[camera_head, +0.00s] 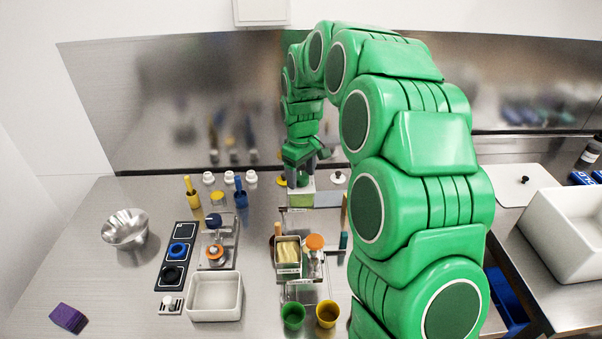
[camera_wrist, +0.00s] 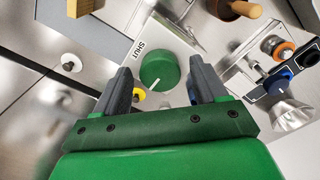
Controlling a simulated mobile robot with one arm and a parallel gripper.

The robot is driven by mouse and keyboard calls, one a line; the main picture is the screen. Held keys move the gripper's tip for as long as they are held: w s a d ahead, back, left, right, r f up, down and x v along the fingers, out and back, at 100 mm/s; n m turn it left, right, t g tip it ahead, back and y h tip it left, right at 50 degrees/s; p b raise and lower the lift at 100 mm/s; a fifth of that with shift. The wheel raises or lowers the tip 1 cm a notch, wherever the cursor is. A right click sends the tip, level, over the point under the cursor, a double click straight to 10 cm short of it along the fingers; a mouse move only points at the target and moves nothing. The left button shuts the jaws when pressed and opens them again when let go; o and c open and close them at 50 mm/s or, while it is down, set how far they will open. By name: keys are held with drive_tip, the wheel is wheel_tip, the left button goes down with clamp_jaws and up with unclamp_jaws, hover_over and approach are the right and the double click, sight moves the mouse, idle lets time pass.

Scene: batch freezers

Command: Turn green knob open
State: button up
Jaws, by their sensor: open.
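The green knob (camera_wrist: 160,71) is round with a white pointer line and sits on a pale metal panel beside the printed word SHUT. The line points to the lower left, away from the word. My gripper (camera_wrist: 162,68) is open, with one dark finger on each side of the knob. I cannot tell whether the fingers touch it. In the head view my gripper (camera_head: 301,168) points down over the knob (camera_head: 303,181) on its small pale box (camera_head: 301,199) at the back of the counter. The fingers partly hide the knob there.
A tray holder with a yellow-filled container (camera_head: 288,254) stands in front of the box. Left are a blue-knobbed unit (camera_head: 214,222), a white bin (camera_head: 215,296) and a metal bowl (camera_head: 125,229). Green (camera_head: 293,315) and yellow (camera_head: 327,313) cups stand at the front. The left counter is mostly clear.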

sight(301, 176)
wheel_tip(301, 176, up, 7)
drive_tip(key=shift+r, duration=0.35)
idle(0.3)
drive_tip(key=shift+s+r, duration=0.1)
drive_tip(key=shift+s, duration=0.1)
drive_tip(key=s+d+r+m, duration=0.2)
drive_tip(key=s+d, duration=0.1)
drive_tip(key=s, duration=0.8)
drive_tip(key=s+d+r+m, duration=0.2)
drive_tip(key=s+d+r, duration=0.15)
drive_tip(key=s, duration=0.75)
drive_tip(key=s+d+f+m+g, duration=0.1)
drive_tip(key=s+d+f+m, duration=0.1)
drive_tip(key=s, duration=0.9)
drive_tip(key=s+d+f+m, duration=0.2)
drive_tip(key=s+m, duration=0.1)
drive_tip(key=s, duration=0.8)
drive_tip(key=shift+d+g, duration=0.2)
drive_tip(key=shift+g, duration=0.2)
